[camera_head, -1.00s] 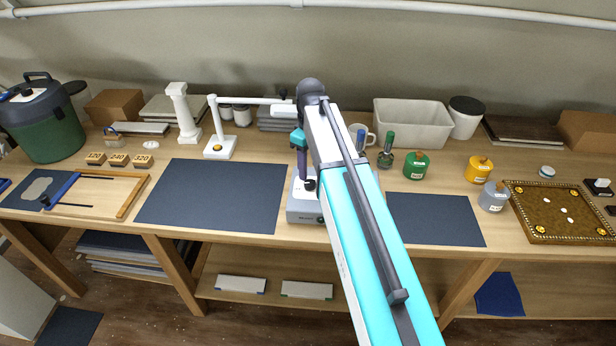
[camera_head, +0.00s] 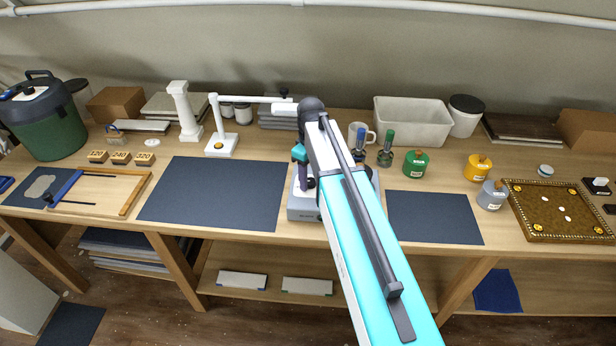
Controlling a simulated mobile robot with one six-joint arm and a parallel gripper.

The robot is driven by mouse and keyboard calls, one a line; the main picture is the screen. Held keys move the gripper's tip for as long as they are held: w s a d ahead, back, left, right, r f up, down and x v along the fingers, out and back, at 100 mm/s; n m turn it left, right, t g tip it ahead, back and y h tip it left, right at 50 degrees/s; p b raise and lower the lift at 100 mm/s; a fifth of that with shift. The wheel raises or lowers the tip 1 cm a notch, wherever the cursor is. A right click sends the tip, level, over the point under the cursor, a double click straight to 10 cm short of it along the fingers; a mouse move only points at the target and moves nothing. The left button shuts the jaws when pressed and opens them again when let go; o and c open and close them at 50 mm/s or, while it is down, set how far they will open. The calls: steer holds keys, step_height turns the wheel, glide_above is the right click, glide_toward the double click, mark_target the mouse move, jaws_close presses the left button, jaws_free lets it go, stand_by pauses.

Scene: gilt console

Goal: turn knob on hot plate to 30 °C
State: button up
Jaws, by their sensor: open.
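The hot plate (camera_head: 303,207) is a light grey box standing on the bench between two dark mats. My arm crosses in front of its right part. The temperature knob cannot be made out; the front face is partly behind my arm. My gripper (camera_head: 306,184) points down over the left part of the hot plate, small and dark in the view. It is open, with nothing visible between its fingers. Whether it touches the plate cannot be told.
A white jointed stand (camera_head: 221,145) reaches right toward my wrist. A mug (camera_head: 357,133), small bottles (camera_head: 387,148) and a green canister (camera_head: 415,163) stand behind and right of my arm. The dark left mat (camera_head: 213,193) and right mat (camera_head: 434,217) are bare.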

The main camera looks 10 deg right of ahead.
steer(key=c, duration=1.1)
steer(key=shift+o, duration=0.2)
steer(key=shift+a, duration=0.15)
steer(key=shift+m, duration=0.3)
steer(key=m, duration=0.3)
steer(key=m+b, duration=0.1)
steer(key=m, duration=0.1)
steer(key=shift+d+m, duration=0.25)
steer(key=shift+m, duration=0.05)
steer(key=m, duration=0.3)
steer(key=shift+m, duration=0.3)
steer(key=shift+m+b, duration=0.3)
steer(key=shift+m, duration=1.7)
steer(key=shift+a, duration=0.1)
